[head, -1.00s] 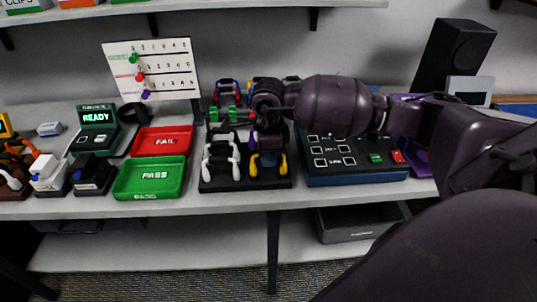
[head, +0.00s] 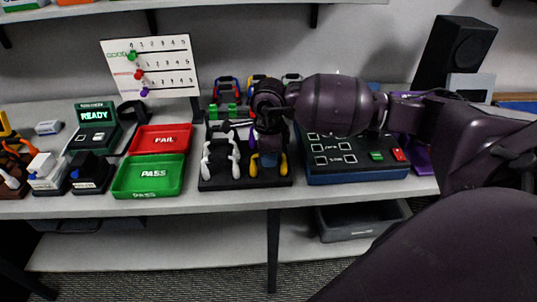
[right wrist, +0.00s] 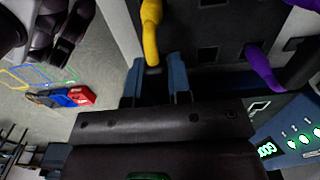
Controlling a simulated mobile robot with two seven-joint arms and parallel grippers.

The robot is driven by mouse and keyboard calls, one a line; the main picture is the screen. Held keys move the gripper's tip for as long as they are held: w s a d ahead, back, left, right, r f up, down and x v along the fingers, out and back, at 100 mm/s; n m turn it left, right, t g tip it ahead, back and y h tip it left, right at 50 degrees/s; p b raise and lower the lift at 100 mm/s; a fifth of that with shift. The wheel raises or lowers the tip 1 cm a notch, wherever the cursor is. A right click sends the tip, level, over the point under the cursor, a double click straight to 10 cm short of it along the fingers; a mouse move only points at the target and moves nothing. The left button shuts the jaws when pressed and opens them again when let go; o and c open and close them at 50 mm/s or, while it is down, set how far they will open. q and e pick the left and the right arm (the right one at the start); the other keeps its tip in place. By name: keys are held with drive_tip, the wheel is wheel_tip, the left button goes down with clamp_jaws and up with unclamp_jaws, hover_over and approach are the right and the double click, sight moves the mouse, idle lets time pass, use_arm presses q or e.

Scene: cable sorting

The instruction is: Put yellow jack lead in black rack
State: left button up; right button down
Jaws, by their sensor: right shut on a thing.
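The black rack (head: 222,184) stands on the table in the middle of the head view. A U-shaped yellow jack lead (head: 283,166) is at its front right, partly hidden by my right gripper (head: 268,158). In the right wrist view the blue fingertips of my right gripper (right wrist: 157,82) are shut on the lower end of the yellow lead (right wrist: 151,30). The rack (right wrist: 205,20) with square holes lies just beyond. Whether the plugs are fully seated cannot be told. My left gripper is not in the head view.
White leads (head: 207,160) stand in the rack's front left, and a purple lead (right wrist: 262,68) is near the yellow one. A green tray (head: 150,190) and a red tray (head: 160,139) lie to the left. A blue-black tester panel (head: 350,170) is close on the right.

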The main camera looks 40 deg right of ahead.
idle(0.3)
drive_tip(key=c, duration=1)
unclamp_jaws()
drive_tip(key=shift+c, duration=0.2)
drive_tip(key=shift+o, duration=0.3)
drive_tip(key=shift+o, duration=0.5)
drive_tip(key=o, duration=0.5)
drive_tip(key=shift+c, duration=0.2)
